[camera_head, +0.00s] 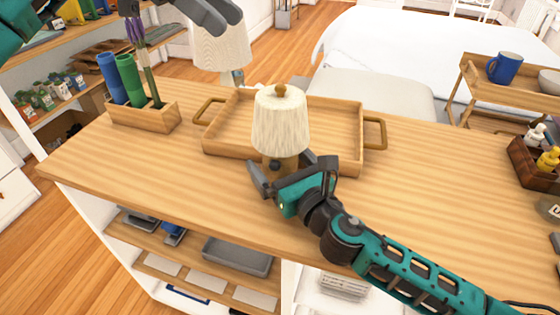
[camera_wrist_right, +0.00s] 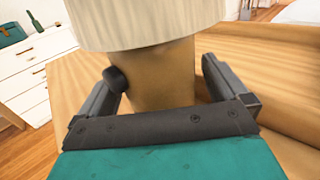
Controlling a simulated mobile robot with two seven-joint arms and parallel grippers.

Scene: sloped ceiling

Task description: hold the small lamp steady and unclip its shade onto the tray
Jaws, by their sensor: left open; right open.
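The small lamp (camera_head: 281,118) has a cream pleated shade with a round wooden finial and a tan base. It stands upright on the counter at the front edge of the wooden tray (camera_head: 345,165), its shade on. My right gripper (camera_head: 282,178) is open, its fingers either side of the lamp base. The right wrist view shows the base (camera_wrist_right: 160,85) between both fingers (camera_wrist_right: 160,95), with a dark knob on its left and the shade above. My left gripper (camera_head: 215,15) is open at the top of the head view, partly cut off, away from the small lamp.
A second, larger pale lamp (camera_head: 222,48) stands behind the tray, below my left gripper. A wooden holder (camera_head: 143,117) with blue and green tubes is at left. A dark wooden caddy (camera_head: 535,165) is at far right. The tray is empty; the counter front is clear.

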